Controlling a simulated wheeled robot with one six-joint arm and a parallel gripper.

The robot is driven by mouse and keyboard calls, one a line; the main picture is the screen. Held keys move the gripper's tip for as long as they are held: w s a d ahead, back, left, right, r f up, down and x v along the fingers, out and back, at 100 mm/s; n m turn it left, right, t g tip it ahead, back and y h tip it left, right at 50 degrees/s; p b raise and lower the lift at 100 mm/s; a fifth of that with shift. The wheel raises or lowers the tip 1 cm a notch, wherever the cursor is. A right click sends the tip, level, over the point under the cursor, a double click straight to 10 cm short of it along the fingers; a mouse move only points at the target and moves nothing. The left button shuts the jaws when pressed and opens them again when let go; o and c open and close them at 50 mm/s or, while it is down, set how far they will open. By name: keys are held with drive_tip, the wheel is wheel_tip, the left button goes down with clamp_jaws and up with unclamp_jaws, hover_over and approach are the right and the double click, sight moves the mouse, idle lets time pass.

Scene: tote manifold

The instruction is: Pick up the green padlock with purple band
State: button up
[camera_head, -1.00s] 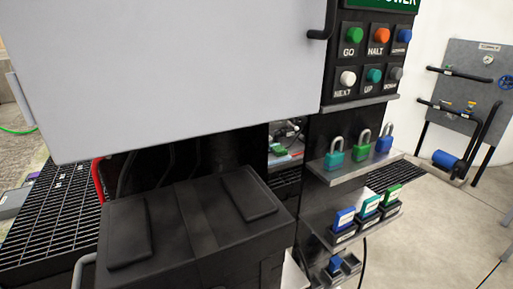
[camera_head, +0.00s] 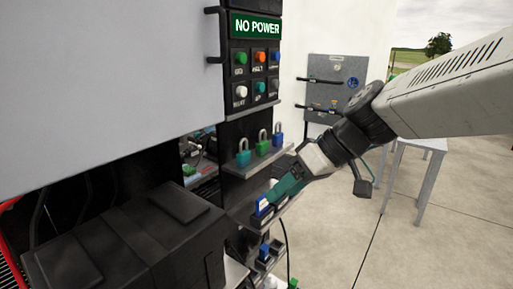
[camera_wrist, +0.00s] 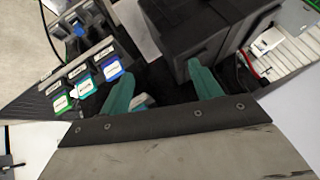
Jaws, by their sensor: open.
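Three padlocks stand in a row on the upper grey shelf (camera_head: 236,171) in the head view: a teal one (camera_head: 243,158) at left, a green one (camera_head: 262,148) in the middle and a blue one (camera_head: 278,139) at right. No purple band can be made out on the green one. My gripper (camera_head: 272,202) has teal fingers and is lower than the padlocks, by the labelled blocks on the shelf below. In the wrist view my gripper (camera_wrist: 162,72) is open, its fingers apart and holding nothing. I cannot make out the padlocks in the wrist view.
Labelled blue (camera_wrist: 112,69), teal (camera_wrist: 86,87) and green (camera_wrist: 62,103) blocks sit in holders close to my fingers. A black case (camera_head: 125,250) stands left of the shelves. A button panel (camera_head: 254,75) is above. Open floor lies at right.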

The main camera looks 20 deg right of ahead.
drive_tip(key=w+d+r+n+t+y, duration=0.1)
drive_tip(key=w+d+r+t+y, duration=0.15)
drive_tip(key=w, duration=0.65)
drive_tip(key=t+h, duration=0.2)
drive_tip(key=t, duration=0.3)
approach(265, 143)
drive_tip(key=w, duration=0.2)
drive_tip(key=shift+n+g, duration=0.25)
drive_tip(key=shift+n, duration=0.05)
drive_tip(key=x, duration=0.7)
drive_tip(key=shift+s+a+f, duration=0.2)
drive_tip(key=shift+a, duration=0.15)
drive_tip(key=c, duration=1.1)
